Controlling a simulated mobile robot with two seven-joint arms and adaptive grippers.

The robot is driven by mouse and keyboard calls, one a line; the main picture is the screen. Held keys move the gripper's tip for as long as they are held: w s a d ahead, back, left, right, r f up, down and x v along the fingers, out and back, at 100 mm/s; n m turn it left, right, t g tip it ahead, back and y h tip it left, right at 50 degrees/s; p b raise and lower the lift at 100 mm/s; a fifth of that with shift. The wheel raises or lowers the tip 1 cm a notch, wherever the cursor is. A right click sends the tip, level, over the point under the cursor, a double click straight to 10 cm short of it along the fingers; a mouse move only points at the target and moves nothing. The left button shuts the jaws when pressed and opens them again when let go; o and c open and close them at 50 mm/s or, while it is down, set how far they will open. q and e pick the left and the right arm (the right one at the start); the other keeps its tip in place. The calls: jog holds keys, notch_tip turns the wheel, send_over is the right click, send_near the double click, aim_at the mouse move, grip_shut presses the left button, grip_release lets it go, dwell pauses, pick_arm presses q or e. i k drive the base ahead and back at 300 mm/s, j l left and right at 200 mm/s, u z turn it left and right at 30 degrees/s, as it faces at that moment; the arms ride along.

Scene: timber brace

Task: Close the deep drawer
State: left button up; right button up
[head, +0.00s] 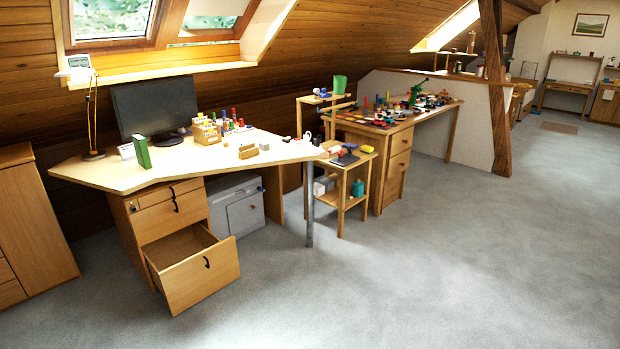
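The deep drawer (205,279) is the bottom drawer of the wooden pedestal under the desk, left of the middle in the head view. It is pulled well out, and its empty-looking inside shows from above. Its front has a dark curved handle (207,263). The drawer above it (172,214) looks shut, and the shallow top drawer (166,193) looks shut or nearly so. Neither of my grippers shows in the head view.
The desk (120,176) carries a monitor, lamp and small items. A grey cabinet (237,204) stands right of the pedestal, and a desk leg (309,205) beyond it. A wooden cabinet (35,222) stands at far left. Grey carpet (400,285) before the drawer is clear.

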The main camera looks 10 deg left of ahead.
aim_at(188, 265)
jog(key=i+u, duration=0.3)
jog(key=u, duration=0.15)
jog(key=i+l+u, duration=0.25)
jog(key=u, duration=0.25)
jog(key=i+l+u, duration=0.3)
jog(key=u, duration=0.15)
jog(key=i+l+u, duration=0.2)
jog(key=i, duration=0.25)
jog(key=i+l+u, duration=0.2)
jog(key=i+l, duration=0.1)
jog(key=i, duration=0.1)
